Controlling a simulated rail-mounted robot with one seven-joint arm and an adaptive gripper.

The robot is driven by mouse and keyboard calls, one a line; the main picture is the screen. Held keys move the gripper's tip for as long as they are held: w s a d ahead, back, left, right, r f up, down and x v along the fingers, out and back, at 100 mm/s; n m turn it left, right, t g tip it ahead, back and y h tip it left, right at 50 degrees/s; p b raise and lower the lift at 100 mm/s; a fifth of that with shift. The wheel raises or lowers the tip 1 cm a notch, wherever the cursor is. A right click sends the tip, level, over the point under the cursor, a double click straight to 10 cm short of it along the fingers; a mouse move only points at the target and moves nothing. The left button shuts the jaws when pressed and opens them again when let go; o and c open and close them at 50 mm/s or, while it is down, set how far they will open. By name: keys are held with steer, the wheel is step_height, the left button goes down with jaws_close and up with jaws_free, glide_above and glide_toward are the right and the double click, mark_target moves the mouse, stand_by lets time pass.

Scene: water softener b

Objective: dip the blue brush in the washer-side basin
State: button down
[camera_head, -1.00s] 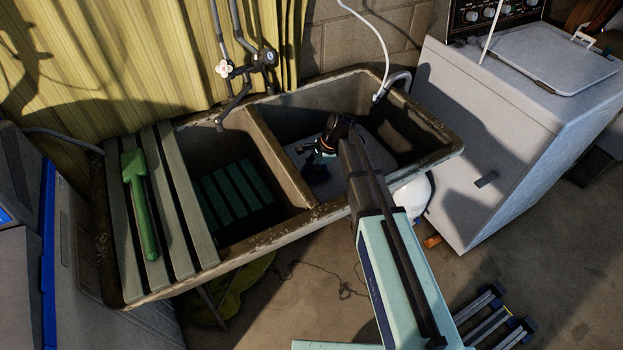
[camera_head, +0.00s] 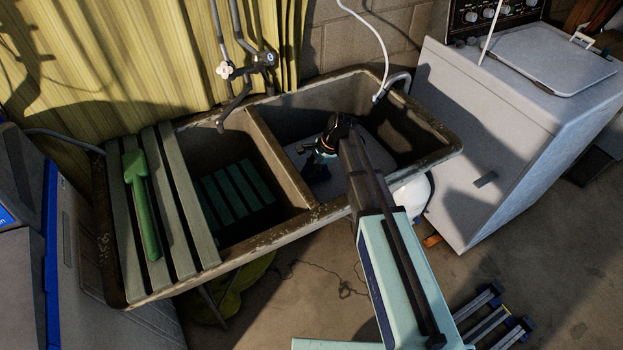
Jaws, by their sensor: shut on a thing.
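The stone sink has two basins, and the washer-side basin (camera_head: 392,125) is the right one, beside the white washing machine. My arm reaches over the front rim into it. My gripper (camera_head: 318,150) is low inside this basin, near the dividing wall, shut on the blue brush (camera_head: 319,158). Only a small bluish part of the brush shows at the fingertips. A dark shape, perhaps shadow, lies under it on the pale basin bottom. I cannot tell whether the brush touches the bottom.
A green brush (camera_head: 142,205) lies on the wooden slats (camera_head: 178,210) over the sink's left end. Taps (camera_head: 240,70) hang above the left basin. A white hose (camera_head: 375,35) enters the right basin. The washing machine (camera_head: 510,140) stands close on the right.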

steer(key=shift+r, duration=0.1)
step_height(320, 180, up, 28)
steer(key=p, duration=1.9)
steer(key=shift+s, duration=0.1)
stand_by(1.6)
steer(key=s+d+b, duration=0.3)
steer(key=s+d, duration=0.2)
steer(key=d, duration=0.6)
steer(key=s+d+n+b, duration=0.1)
steer(key=s+d+b, duration=0.3)
steer(key=d, duration=0.7)
steer(key=shift+s+d, duration=0.25)
steer(key=shift+s, duration=0.65)
steer(key=shift+r, duration=0.1)
